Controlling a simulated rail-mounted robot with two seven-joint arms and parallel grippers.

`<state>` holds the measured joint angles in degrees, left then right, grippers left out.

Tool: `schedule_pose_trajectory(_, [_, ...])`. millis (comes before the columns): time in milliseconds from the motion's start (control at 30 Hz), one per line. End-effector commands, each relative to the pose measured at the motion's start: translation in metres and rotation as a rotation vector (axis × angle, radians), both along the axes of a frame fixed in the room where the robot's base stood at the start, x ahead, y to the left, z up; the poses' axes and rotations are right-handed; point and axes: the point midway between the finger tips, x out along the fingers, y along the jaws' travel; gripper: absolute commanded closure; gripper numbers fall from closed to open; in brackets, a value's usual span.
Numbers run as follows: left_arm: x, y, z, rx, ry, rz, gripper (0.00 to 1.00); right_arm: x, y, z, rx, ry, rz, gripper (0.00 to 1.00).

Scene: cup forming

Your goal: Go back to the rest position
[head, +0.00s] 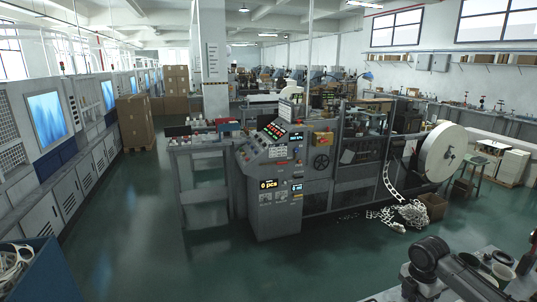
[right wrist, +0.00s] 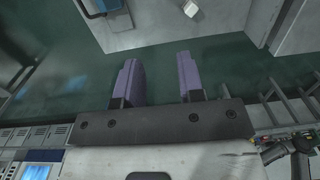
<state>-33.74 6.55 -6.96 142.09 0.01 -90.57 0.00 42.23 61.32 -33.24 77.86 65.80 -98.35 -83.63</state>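The cup forming machine (head: 335,175) stands in the middle of the head view. Its control panel (head: 273,140) has lit buttons, and a display reads 0 pcs. My right gripper (right wrist: 157,64) shows in the right wrist view with two purple fingers apart and nothing between them. Part of a dark arm, which seems to be mine, shows at the bottom right of the head view; no fingers can be made out there. My left gripper is in neither view.
A large white reel (head: 442,153) is at the machine's right end, with a white punched strip (head: 405,214) heaped on the floor. A blue bin (head: 40,277) is at the lower left. Stacked cartons (head: 135,121) stand behind. The green floor (head: 125,225) at left is clear.

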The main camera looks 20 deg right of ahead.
Motion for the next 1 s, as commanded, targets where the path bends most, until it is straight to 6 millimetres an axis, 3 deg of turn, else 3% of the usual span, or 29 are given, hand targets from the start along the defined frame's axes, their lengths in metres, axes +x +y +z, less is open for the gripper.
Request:
schedule_pose_trajectory(267, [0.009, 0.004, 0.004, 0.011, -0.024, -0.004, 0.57, -0.007, 0.071, -0.064, -0.027, 0.009, -0.015, 0.65])
schedule_pose_trajectory(467, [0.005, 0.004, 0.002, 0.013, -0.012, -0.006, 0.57, -0.035, 0.153, -0.127, -0.021, -0.015, -0.070, 0.65])
schedule_pose_trajectory(600, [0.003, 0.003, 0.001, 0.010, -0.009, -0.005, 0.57, -0.081, 0.232, -0.171, 0.026, -0.064, -0.193, 0.65])
schedule_pose_trajectory(800, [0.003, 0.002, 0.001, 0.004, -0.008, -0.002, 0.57, -0.160, 0.316, -0.192, 0.131, -0.146, -0.508, 0.65])
schedule_pose_trajectory(1000, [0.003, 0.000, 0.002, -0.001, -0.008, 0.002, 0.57, -0.222, 0.347, -0.181, 0.202, -0.205, -0.870, 0.65])
